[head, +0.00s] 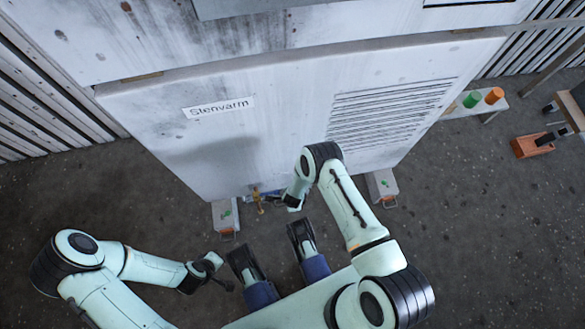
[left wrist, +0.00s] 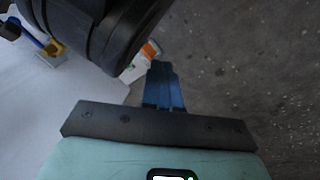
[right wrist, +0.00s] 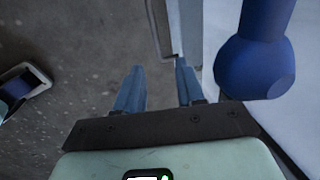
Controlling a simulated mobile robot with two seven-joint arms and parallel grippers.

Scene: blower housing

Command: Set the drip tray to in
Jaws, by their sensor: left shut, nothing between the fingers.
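I cannot pick out a drip tray for certain. Low at the housing's front edge, a small blue and brass fitting (head: 258,199) shows in the head view, and again in the left wrist view (left wrist: 52,47). My left gripper (head: 222,284) is left of my body and away from the housing; its blue fingers (left wrist: 163,82) are together and empty. My right gripper (head: 290,203) is low in front of the housing, right of the fitting. Its fingers (right wrist: 157,88) are apart with nothing between them. A large blue rounded part (right wrist: 254,68) is close on the right in the right wrist view.
The white housing (head: 270,130) has a louvred grille and a "Stenvarm" label. Grey blocks with orange handles stand at its foot, left (head: 224,214) and right (head: 382,184). A bench (head: 460,110) with green and orange items and an orange box (head: 530,146) are at right.

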